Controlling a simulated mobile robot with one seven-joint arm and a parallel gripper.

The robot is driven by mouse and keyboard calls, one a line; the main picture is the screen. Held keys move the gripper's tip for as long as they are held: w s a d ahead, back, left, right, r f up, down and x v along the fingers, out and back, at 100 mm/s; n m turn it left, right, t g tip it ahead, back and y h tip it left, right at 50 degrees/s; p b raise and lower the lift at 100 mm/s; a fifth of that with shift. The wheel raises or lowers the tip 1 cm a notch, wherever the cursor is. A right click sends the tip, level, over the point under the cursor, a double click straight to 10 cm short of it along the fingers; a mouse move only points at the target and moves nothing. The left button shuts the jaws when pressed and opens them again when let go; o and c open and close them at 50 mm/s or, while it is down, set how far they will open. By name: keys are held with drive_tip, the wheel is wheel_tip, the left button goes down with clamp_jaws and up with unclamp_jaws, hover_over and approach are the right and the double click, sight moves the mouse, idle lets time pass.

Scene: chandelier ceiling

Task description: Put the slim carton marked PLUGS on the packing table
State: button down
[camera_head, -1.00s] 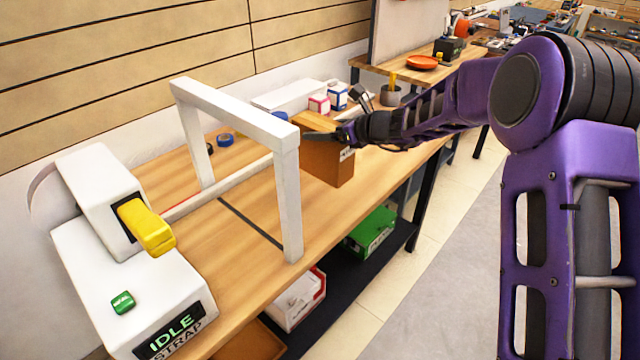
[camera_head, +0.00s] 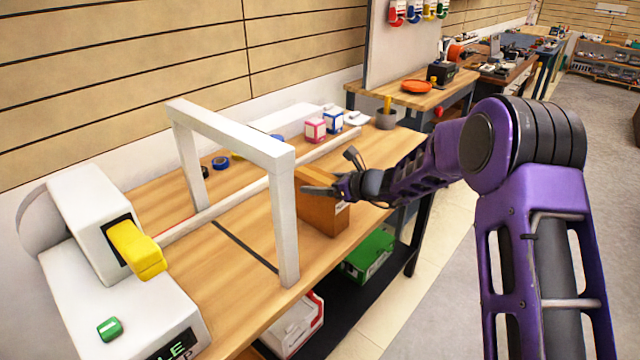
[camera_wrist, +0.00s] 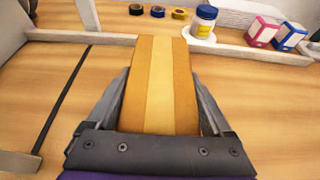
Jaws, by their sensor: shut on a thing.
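A brown carton (camera_head: 322,213) with a paler tape strip along its top is in my gripper (camera_head: 325,190), by the front edge of the wooden table (camera_head: 225,268). In the wrist view the carton (camera_wrist: 158,82) fills the space between the two fingers of my gripper (camera_wrist: 158,105). It looks upright. I cannot tell whether its underside touches the table.
A white arch (camera_head: 285,220) stands left of the carton. A white rail (camera_head: 225,205) runs behind it. A strapping machine (camera_head: 90,250) is at left. Pink (camera_head: 315,129) and blue (camera_head: 332,121) boxes stand behind. A green carton (camera_head: 368,255) is on the shelf below.

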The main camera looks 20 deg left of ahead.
unclamp_jaws()
drive_tip(key=shift+r+p, duration=0.25)
drive_tip(key=shift+p, duration=0.05)
drive_tip(key=v, duration=1.2)
drive_tip(key=shift+p, duration=0.35)
drive_tip(key=shift+s+f, duration=0.1)
